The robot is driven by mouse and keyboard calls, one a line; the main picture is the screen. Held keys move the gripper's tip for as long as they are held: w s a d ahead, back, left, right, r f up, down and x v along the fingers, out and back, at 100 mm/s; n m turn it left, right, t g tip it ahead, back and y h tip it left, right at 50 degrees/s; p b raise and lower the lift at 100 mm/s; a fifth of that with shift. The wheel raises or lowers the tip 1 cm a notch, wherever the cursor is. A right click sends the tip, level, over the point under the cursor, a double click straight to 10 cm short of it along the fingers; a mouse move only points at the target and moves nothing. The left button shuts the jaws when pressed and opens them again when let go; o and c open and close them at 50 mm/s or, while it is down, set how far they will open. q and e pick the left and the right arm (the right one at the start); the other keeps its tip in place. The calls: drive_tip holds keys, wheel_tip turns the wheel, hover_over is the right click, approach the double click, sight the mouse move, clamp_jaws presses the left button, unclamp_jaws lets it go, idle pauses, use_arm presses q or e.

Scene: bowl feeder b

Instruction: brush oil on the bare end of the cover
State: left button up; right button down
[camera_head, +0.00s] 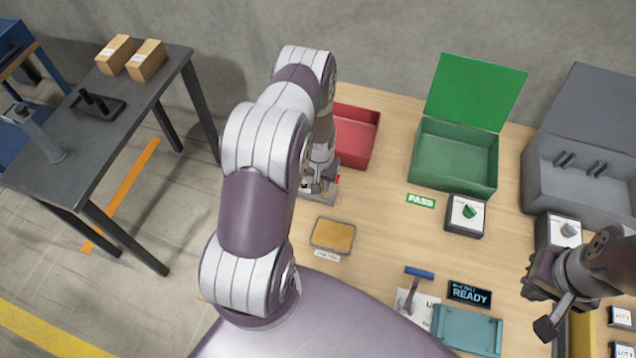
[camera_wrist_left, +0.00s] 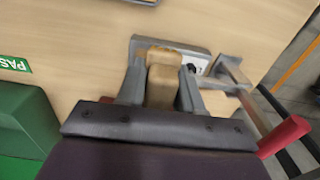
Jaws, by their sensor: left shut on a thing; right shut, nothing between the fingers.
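My left gripper (camera_head: 318,186) is low over the table beside the red bin. In the left wrist view its fingers (camera_wrist_left: 160,92) are shut on a tan, block-like handle (camera_wrist_left: 163,72), next to a grey holder (camera_wrist_left: 225,68). The handle's lower end is hidden, so I cannot tell whether it is a brush. A shallow tray with a tan pad (camera_head: 333,236) lies in front of the left gripper, with a small label. I cannot clearly identify the cover or its bare end. My right gripper (camera_head: 541,310) is shut and empty at the right, above the table.
A red bin (camera_head: 357,134), an open green box (camera_head: 455,158) and an open grey box (camera_head: 583,183) stand along the back. The table's middle is clear.

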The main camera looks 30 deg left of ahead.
use_arm(q)
drive_tip(key=shift+r+p, duration=0.75)
drive_tip(key=shift+r, duration=0.65)
